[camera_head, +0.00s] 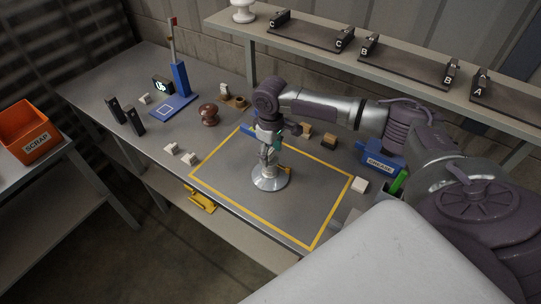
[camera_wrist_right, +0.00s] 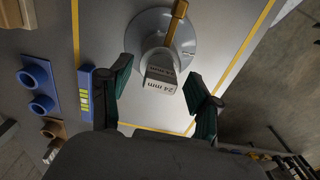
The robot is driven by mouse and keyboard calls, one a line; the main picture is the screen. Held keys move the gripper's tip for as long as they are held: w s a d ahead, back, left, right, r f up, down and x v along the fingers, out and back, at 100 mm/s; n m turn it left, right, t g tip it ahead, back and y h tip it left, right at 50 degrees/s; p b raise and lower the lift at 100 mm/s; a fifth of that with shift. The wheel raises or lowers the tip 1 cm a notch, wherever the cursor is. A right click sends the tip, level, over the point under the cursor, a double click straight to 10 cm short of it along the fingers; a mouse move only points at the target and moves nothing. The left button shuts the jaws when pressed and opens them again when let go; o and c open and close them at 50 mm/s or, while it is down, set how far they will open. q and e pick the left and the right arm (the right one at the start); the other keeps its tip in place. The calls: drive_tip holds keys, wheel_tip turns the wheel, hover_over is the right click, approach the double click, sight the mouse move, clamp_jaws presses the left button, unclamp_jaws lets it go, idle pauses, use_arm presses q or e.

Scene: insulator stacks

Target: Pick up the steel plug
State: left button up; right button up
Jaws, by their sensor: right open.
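A pale grey metal piece marked "24 mm" (camera_wrist_right: 160,79), which looks like the steel plug, stands over a round silver disc (camera_wrist_right: 141,28) in the right wrist view. A brass-coloured rod (camera_wrist_right: 177,22) sticks out beside it. In the head view the disc (camera_head: 270,184) lies inside the yellow outline on the bench. My right gripper (camera_head: 268,146) is above it, pointing down. In the right wrist view its dark green fingers (camera_wrist_right: 160,76) are open, one on each side of the marked piece. My left gripper is out of view.
A blue grease box (camera_head: 380,160) stands right of the outline. A brown insulator (camera_head: 208,115), white blocks (camera_head: 188,159) and a blue stand (camera_head: 180,79) are to the left. A shelf (camera_head: 402,73) with lettered cradles runs behind. An orange scrap bin (camera_head: 36,148) is far left.

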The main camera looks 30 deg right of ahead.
drive_tip(key=c, duration=1.2)
drive_tip(key=shift+r, duration=0.15)
